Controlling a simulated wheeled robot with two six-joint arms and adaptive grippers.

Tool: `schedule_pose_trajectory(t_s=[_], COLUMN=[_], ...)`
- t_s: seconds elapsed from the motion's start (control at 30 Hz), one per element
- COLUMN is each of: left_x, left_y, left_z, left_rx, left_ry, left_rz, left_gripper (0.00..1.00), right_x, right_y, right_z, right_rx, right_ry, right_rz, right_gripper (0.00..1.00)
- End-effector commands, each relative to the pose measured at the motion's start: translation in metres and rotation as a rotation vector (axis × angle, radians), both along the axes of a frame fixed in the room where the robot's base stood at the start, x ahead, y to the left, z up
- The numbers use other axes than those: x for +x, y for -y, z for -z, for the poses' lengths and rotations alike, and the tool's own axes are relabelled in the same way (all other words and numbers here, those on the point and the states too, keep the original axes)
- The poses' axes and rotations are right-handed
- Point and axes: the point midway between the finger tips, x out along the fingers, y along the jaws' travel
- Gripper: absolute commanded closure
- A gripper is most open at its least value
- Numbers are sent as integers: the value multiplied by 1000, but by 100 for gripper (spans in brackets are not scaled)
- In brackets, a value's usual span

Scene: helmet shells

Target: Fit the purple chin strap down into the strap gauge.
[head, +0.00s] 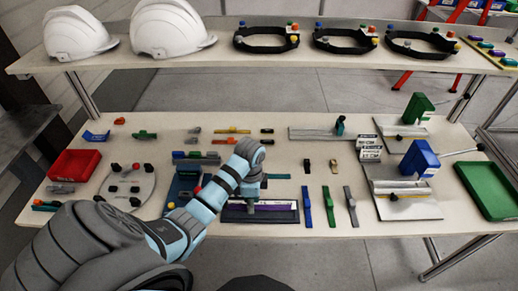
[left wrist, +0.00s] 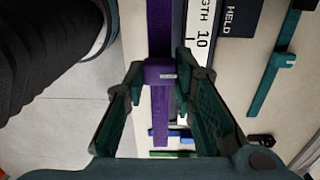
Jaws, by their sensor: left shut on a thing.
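The purple chin strap (head: 262,208) lies lengthwise along the dark strap gauge (head: 232,217) near the front edge of the table. In the left wrist view, the purple strap (left wrist: 160,118) runs between my fingers, with a small buckle-like band at the fingertips. My left gripper (left wrist: 160,73) is shut on it, and also shows from above in the head view (head: 252,200). The gauge's white scale (left wrist: 200,40) with printed lettering runs right beside the strap. I cannot tell whether the strap is seated in the gauge or just above it. My right gripper is not in view.
Blue (head: 307,206), green (head: 328,205) and grey (head: 351,206) straps lie just right of the gauge. A grey plate with pegs (head: 128,188) and a red bin (head: 74,165) are left. A blue clamp fixture (head: 420,160) and green tray (head: 488,190) stand right.

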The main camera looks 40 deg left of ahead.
Motion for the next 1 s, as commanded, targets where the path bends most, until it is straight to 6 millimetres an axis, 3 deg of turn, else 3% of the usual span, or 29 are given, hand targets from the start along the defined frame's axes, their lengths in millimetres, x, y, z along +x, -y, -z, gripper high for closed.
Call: schedule_pose_trajectory(t_s=[0.1,0.27,0.3,0.6,0.9,1.0], left_x=[23,33,34,33,32,32], left_y=[2,2,2,1,1,1], left_z=[-3,-2,-3,46,61,61], left_rx=[3,3,3,4,4,4], left_ry=[33,20,18,15,15,16], left_rz=[7,7,8,8,8,8], left_gripper=[100,100,100,100,100,100], right_x=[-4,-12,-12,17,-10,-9], right_y=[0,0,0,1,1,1], right_z=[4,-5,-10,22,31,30], right_rx=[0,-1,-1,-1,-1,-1], right_ry=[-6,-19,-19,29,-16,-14], right_rz=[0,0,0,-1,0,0], right_gripper=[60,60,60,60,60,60])
